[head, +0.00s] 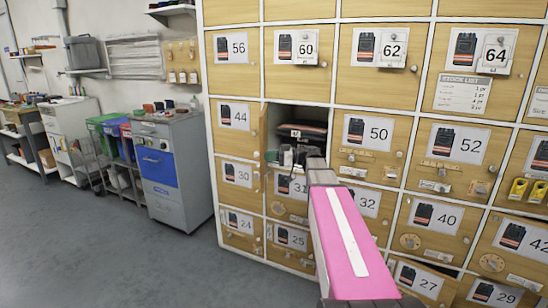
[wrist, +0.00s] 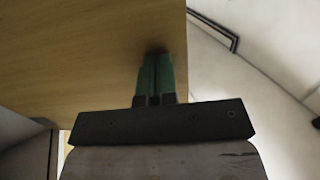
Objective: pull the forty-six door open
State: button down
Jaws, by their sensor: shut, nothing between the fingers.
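The forty-six door stands open in the head view, seen almost edge-on as a narrow wooden strip (head: 263,138) between door 44 and the open compartment (head: 300,114). Its number is not visible. Dark folded items (head: 305,138) lie inside the compartment. My gripper (head: 271,156) is at the lower part of the opening, beside the door's inner side. In the wrist view, a wooden panel (wrist: 80,50), apparently this door, fills the upper left. My green fingers (wrist: 155,65) are shut together, empty, and overlap the panel near its right edge. Whether they touch it I cannot tell.
Closed doors 44 (head: 235,115), 50 (head: 372,131) and 31 (head: 290,187) surround the opening. My pink arm reaches in from the lower right. A grey cabinet with a blue front (head: 165,170) stands left of the lockers. The floor (head: 130,260) in front is clear.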

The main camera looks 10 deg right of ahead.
aim_at(256, 156)
jog(key=a+m+t, duration=0.1)
jog(key=a, duration=0.1)
jog(key=a+m+t+h, duration=0.1)
jog(key=a, duration=0.2)
jog(key=w+a+t, duration=0.1)
jog(key=a+t, duration=0.1)
jog(key=shift+a+m, duration=0.15)
jog(key=shift+m, duration=0.25)
jog(key=w+a+m+t+h, duration=0.2)
jog(key=w+a, duration=0.3)
jog(key=a, duration=0.4)
jog(key=shift+w+a+m+t+h, duration=0.2)
jog(key=shift+w+m+t+h, duration=0.15)
jog(key=shift+t, duration=0.45)
